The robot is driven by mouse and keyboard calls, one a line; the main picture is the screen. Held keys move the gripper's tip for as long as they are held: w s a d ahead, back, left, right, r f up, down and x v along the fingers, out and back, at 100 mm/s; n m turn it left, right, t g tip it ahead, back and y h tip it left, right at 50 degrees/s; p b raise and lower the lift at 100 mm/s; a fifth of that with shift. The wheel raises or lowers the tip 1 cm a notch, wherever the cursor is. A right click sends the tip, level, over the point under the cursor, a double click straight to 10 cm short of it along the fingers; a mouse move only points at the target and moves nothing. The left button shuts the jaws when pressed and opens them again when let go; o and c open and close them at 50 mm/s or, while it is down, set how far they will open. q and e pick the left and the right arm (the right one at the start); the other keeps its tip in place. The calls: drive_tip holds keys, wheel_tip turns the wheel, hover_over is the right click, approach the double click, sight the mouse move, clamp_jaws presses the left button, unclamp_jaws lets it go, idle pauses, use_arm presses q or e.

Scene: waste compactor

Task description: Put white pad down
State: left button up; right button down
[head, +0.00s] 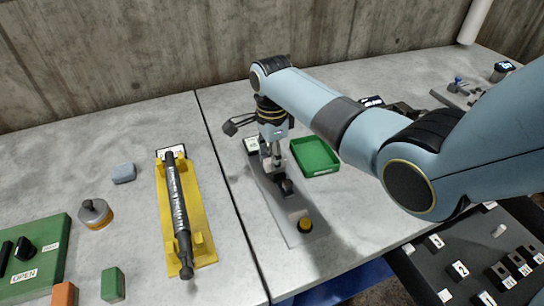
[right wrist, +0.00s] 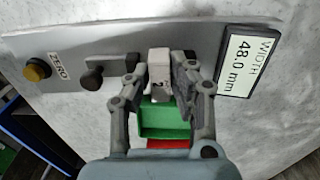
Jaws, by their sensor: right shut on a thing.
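My right gripper (right wrist: 158,75) is shut on a small white pad (right wrist: 158,68), which shows between its two fingers in the right wrist view. In the head view my right gripper (head: 274,160) points down over the far part of a grey gauge plate (head: 268,200); the pad is hard to make out there. The plate carries a dark knob (right wrist: 92,77) and a yellow button (right wrist: 37,70) marked ZERO. A display (right wrist: 245,62) beside it reads WIDTH 48.0 mm. I cannot tell whether the pad touches the plate. My left gripper is not in view.
A green tray (head: 315,156) stands right of the gauge. To the left are a yellow cradle (head: 203,235) holding a dark rod, a grey-blue block (head: 124,173) and a round weight (head: 95,213). A dark rack (head: 460,262) with numbered labels is at the lower right.

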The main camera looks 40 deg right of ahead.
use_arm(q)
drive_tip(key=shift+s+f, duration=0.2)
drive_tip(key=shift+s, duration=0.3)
use_arm(e)
drive_tip(key=shift+f, duration=0.65)
drive_tip(key=c, duration=1.1)
unclamp_jaws()
drive_tip(key=shift+c, duration=0.2)
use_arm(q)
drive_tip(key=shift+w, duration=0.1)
use_arm(e)
drive_tip(key=shift+r, duration=0.1)
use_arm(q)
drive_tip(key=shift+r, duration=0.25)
use_arm(e)
wheel_tip(320, 180, up, 13)
drive_tip(key=shift+s, duration=0.1)
